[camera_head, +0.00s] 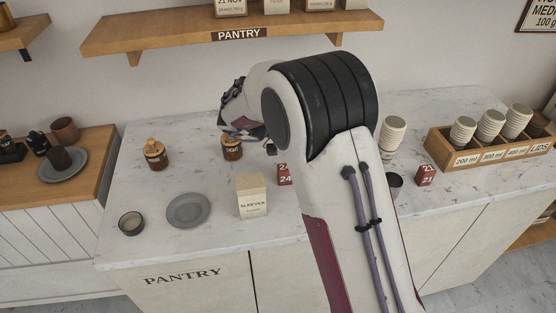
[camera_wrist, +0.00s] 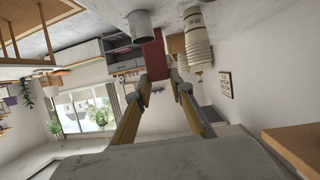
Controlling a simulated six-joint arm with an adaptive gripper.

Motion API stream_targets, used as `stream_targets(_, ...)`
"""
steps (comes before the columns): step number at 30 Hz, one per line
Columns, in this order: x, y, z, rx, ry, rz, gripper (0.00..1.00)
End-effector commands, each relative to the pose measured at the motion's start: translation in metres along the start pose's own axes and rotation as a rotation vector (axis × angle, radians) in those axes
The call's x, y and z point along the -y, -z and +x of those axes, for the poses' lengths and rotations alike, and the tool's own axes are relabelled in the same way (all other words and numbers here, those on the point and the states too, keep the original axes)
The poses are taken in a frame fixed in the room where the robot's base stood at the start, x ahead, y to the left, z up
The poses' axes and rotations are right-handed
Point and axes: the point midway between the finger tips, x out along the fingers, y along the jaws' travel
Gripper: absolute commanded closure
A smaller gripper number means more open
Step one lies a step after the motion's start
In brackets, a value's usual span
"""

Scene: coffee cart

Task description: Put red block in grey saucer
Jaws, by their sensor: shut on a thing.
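The grey saucer (camera_head: 188,210) lies empty on the marble counter, left of the cream sleeves box. A red block (camera_head: 284,174) marked 24 shows beside my arm in the head view, partly hidden by it. In the wrist view, a red block (camera_wrist: 154,57) sits between the fingertips of my gripper (camera_wrist: 160,82), which is shut on it. In the head view my gripper is mostly hidden, with only a dark part near the 24 block showing. Whether that block touches the counter is unclear. A second red block (camera_head: 425,175), marked 21, stands at the right.
The sleeves box (camera_head: 252,196) stands between the saucer and the 24 block. A small dark bowl (camera_head: 131,223) is left of the saucer. Two jars (camera_head: 155,154) stand behind. Cup stacks (camera_head: 392,135) and a wooden lids crate (camera_head: 490,150) are at right.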

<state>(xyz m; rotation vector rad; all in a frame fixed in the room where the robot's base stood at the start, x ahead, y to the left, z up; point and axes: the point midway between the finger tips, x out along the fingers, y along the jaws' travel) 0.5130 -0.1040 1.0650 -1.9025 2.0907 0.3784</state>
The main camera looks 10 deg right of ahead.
Motion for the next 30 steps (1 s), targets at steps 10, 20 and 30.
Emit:
stream_targets(10,0.000,0.011,-0.005,0.000,0.001,0.003,1.00)
stream_targets(20,0.001,0.055,-0.026,0.001,0.006,0.000,1.00)
stream_targets(30,0.013,0.029,-0.082,0.001,0.132,-0.055,1.00)
